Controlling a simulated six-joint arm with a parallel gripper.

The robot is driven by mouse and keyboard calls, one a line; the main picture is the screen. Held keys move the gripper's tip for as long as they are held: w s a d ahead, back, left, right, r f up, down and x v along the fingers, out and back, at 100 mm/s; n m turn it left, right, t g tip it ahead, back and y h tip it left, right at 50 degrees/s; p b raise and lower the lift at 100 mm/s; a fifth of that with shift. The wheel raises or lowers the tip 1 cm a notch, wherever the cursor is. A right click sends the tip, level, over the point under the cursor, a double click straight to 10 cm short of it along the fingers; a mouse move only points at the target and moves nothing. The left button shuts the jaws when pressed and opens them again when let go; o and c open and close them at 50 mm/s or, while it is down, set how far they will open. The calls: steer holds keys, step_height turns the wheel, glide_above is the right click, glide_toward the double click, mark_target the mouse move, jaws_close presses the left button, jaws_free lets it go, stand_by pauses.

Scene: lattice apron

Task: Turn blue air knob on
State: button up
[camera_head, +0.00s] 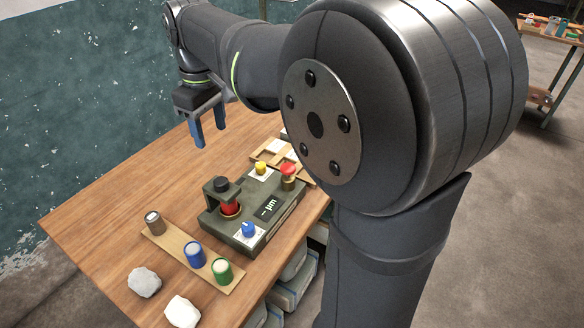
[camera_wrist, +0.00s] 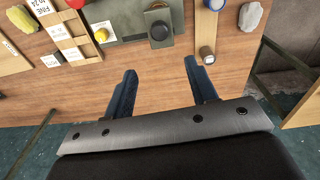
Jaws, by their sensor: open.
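The blue air knob (camera_head: 249,229) sits on a white label at the front corner of a dark green panel box (camera_head: 280,219) on the wooden table. A pale pointer mark shows on the knob, but its exact setting is too small to tell. My gripper (camera_head: 209,143) is open and empty, above the back part of the table and well apart from the knob. In the wrist view its two blue fingers (camera_wrist: 160,80) are spread over bare wood, with part of the panel box (camera_wrist: 125,22) beyond them.
The panel also carries a black-topped post (camera_head: 221,184), a yellow knob (camera_head: 261,168) and a red knob (camera_head: 288,170). A wooden strip (camera_head: 172,243) with several cups and two pale rocks (camera_head: 144,282) lie at left. The table's back left is clear.

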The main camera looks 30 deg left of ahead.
steer(key=w+d+f+m+g, duration=0.2)
steer(key=d+f+m, duration=0.2)
steer(key=d+m, duration=0.55)
steer(key=m+g+y, duration=0.1)
steer(key=m+y, duration=0.2)
steer(key=m, duration=1.5)
glide_toward(249, 226)
steer(key=shift+m, duration=0.25)
steer(key=x, duration=0.9)
steer(key=shift+c, duration=0.4)
steer(key=c, duration=0.9)
steer(key=shift+g, duration=0.3)
